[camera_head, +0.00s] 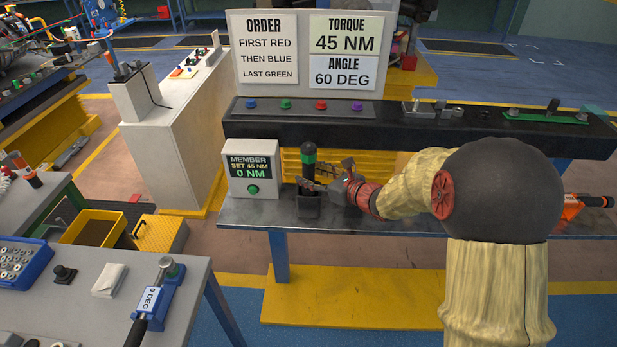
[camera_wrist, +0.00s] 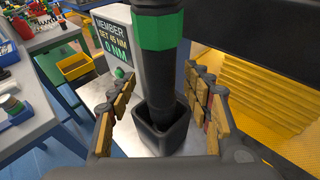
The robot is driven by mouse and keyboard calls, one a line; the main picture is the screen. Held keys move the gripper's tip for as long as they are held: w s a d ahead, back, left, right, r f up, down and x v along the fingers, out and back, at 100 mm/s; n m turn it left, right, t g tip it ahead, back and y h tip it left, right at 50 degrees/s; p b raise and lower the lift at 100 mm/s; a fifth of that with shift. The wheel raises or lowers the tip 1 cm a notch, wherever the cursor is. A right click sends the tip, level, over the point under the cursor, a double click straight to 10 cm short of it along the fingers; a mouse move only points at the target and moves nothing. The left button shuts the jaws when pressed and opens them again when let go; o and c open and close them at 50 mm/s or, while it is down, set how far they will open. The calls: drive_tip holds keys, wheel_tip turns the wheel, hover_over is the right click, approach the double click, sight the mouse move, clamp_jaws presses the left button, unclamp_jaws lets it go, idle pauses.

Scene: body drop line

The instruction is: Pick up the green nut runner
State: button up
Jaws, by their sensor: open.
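The green nut runner (camera_head: 308,160) is a dark upright tool with a green band. It stands in a small dark holder (camera_head: 308,206) on the grey bench. In the wrist view the nut runner (camera_wrist: 158,32) rises from the square holder (camera_wrist: 162,132), with its top cut off by the picture edge. My gripper (camera_head: 326,180) reaches in from the right at the tool's height. In the wrist view my gripper (camera_wrist: 160,88) is open, one yellow-padded finger on each side of the tool's shaft.
A white display box (camera_head: 250,168) reading "0 NM" stands just left of the holder. A black rail (camera_head: 420,128) with coloured buttons runs behind and above. Another orange tool (camera_head: 585,204) lies at the bench's right. A sign board (camera_head: 306,50) stands at the back.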

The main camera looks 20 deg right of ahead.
drive_tip(key=shift+x, duration=1)
drive_tip(key=shift+c, duration=0.5)
drive_tip(key=c, duration=1.1)
clamp_jaws()
drive_tip(key=shift+r, duration=0.15)
